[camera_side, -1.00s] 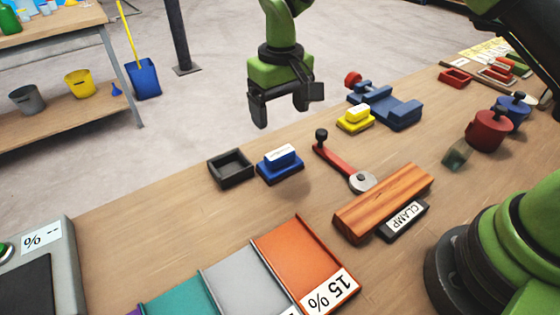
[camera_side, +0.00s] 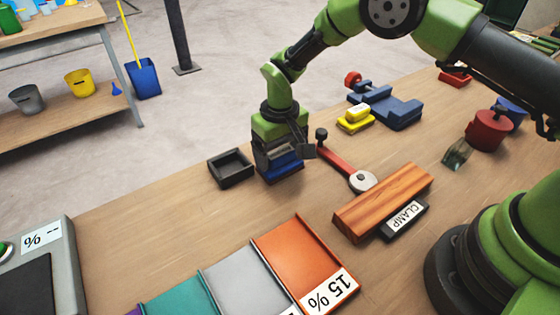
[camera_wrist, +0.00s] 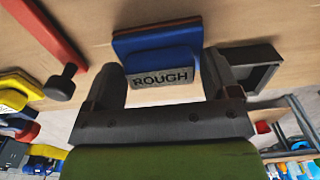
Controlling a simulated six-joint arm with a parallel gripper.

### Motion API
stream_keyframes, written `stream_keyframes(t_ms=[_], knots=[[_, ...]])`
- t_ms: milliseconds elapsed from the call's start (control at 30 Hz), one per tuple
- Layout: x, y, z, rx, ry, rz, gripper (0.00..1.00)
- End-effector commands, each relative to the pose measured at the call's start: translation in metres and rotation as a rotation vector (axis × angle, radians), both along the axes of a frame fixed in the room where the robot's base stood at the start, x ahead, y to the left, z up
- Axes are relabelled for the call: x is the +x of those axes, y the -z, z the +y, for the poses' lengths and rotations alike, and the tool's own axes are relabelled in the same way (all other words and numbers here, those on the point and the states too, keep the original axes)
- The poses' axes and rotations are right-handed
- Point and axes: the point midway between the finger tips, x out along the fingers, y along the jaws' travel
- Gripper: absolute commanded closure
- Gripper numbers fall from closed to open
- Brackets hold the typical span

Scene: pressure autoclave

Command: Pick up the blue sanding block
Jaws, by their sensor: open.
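The blue sanding block (camera_side: 281,168) stands on the wooden bench, right of a small dark open tray. In the wrist view the blue block (camera_wrist: 160,50) shows a grey label reading "ROUGH" on its handle. My gripper (camera_side: 280,160) is down over the block, jaws pointing at the bench. In the wrist view my gripper's (camera_wrist: 165,75) open fingers stand on either side of the labelled handle. The right finger looks close to the handle; I cannot tell whether it touches. In the side view my gripper hides much of the block's top.
The dark tray (camera_side: 231,168) is close on the left. A red clamp lever (camera_side: 340,162) with a black knob is close on the right. A yellow block (camera_side: 355,119) sits further back. A wooden beam (camera_side: 383,203) and an orange bin (camera_side: 300,262) lie nearer the front.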

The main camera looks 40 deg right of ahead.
Motion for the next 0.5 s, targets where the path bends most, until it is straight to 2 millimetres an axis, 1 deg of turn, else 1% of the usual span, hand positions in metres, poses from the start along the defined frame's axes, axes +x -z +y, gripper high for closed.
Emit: stream_keyframes(t_ms=[33,67,100,167,200,233,500], knots=[[0.0000,-0.0003,0.0000,0.000,0.000,0.000,0.18],[0.0000,-0.0003,0.0000,0.000,0.000,0.000,0.21],[0.0000,-0.0004,0.0000,0.000,0.000,0.000,0.30],[0.0000,-0.0005,0.0000,0.000,0.000,0.000,0.44],[0.0000,-0.0005,0.0000,0.000,0.000,0.000,0.53],[0.0000,-0.0005,0.0000,0.000,0.000,0.000,0.57],[0.0004,-0.0034,0.0001,0.000,0.000,-0.001,0.57]])
